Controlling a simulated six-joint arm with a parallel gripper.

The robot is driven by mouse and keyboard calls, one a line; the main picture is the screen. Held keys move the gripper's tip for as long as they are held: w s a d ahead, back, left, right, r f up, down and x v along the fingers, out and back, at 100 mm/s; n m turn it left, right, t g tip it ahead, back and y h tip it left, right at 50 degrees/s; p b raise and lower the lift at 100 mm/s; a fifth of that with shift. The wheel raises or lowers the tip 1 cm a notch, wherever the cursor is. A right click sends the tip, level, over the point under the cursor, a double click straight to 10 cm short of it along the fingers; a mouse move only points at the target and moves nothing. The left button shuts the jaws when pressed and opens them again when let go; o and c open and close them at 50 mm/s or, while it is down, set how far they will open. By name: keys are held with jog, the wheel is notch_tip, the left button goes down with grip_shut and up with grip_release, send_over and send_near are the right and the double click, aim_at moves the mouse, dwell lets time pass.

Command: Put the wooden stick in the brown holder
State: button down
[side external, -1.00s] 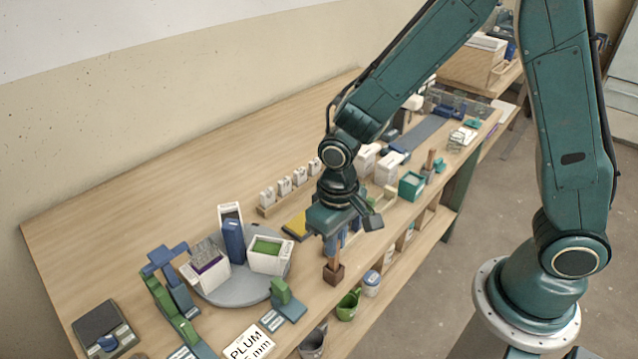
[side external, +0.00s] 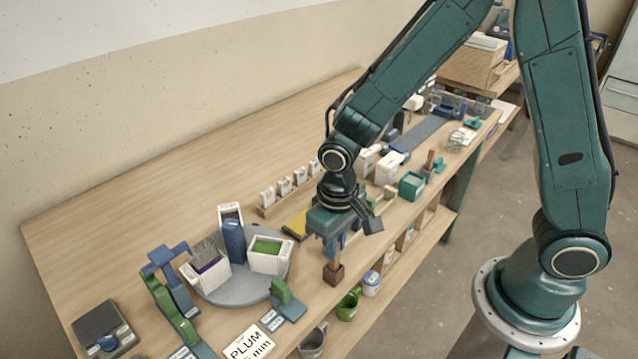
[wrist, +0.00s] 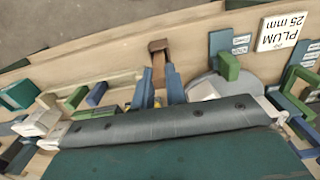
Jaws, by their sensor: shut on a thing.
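The wooden stick (side external: 334,257) is upright below my gripper (side external: 335,245), which is shut on its upper part. The stick's lower end meets the small brown holder (side external: 333,275) near the table's front edge. It appears to be in the holder's opening, but I cannot see how deep it goes. In the wrist view the stick (wrist: 158,69) runs between the blue fingers of my gripper (wrist: 158,78) toward the brown holder (wrist: 158,45).
A round grey turntable (side external: 240,292) with white buckets stands left of the holder. A blue and green block (side external: 286,302) is close by on the left. A green cup (side external: 348,304) and a white jar (side external: 371,284) are below the front edge.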

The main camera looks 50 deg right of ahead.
jog(key=shift+f, duration=0.25)
jog(key=c, duration=1.3)
grip_release()
jog(key=shift+c, duration=0.2)
jog(key=shift+r, duration=0.1)
jog(key=shift+r, duration=3.4)
jog(key=shift+r, duration=0.1)
jog(key=shift+d+r, duration=0.15)
jog(key=shift+r, duration=0.1)
jog(key=s+d+r+t, duration=0.5)
jog(key=s+d+r, duration=0.6)
jog(key=s+r, duration=0.3)
jog(key=shift+r+t, duration=0.3)
jog(key=shift+r, duration=0.45)
